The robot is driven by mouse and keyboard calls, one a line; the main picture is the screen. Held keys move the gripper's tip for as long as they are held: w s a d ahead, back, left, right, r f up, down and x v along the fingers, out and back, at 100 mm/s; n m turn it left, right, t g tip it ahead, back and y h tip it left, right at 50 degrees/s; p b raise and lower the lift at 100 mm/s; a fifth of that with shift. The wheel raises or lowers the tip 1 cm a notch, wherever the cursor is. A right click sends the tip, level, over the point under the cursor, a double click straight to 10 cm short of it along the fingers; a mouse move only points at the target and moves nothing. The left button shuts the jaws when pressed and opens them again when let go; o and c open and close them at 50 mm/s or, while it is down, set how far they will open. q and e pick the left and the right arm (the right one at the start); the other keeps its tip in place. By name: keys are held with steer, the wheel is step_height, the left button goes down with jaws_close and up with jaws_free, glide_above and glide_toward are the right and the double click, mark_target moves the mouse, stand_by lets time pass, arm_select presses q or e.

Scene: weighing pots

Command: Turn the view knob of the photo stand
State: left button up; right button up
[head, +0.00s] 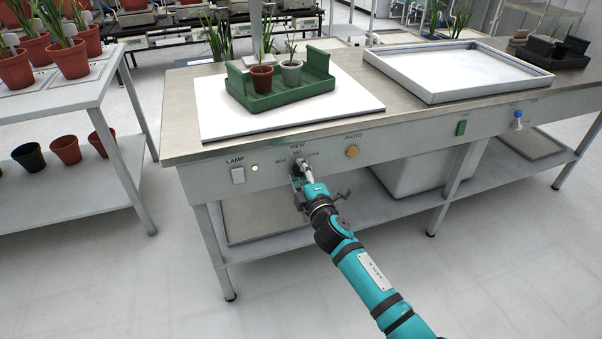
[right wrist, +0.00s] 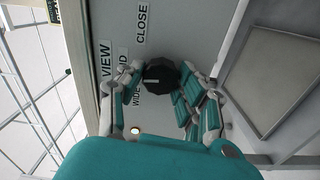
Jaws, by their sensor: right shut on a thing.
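The view knob is a dark, faceted knob on the front panel of the bench; it shows in the right wrist view (right wrist: 160,75). A short pale mark is on its face, pointing roughly toward the side with the VIEW label (right wrist: 106,60). CLOSE, MID and WIDE labels sit around it, partly hidden by a finger. My right gripper (head: 299,169) is at the panel, shut on the knob with its fingers on both sides, as the right wrist view (right wrist: 162,82) shows. My left gripper is not in view.
A white lamp switch (head: 238,175) and an orange photo button (head: 352,151) flank the knob. Above, a green tray (head: 262,102) with two small pots stands on a white board (head: 225,128). A shelf with pots is at left. The floor in front is clear.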

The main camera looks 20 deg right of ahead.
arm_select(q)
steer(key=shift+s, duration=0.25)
arm_select(e)
steer(key=shift+m, duration=0.6)
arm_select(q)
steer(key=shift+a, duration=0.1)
arm_select(e)
steer(key=o, duration=1.1)
steer(key=shift+o, duration=0.2)
steer(key=s, duration=1.2)
steer(key=shift+d, duration=0.25)
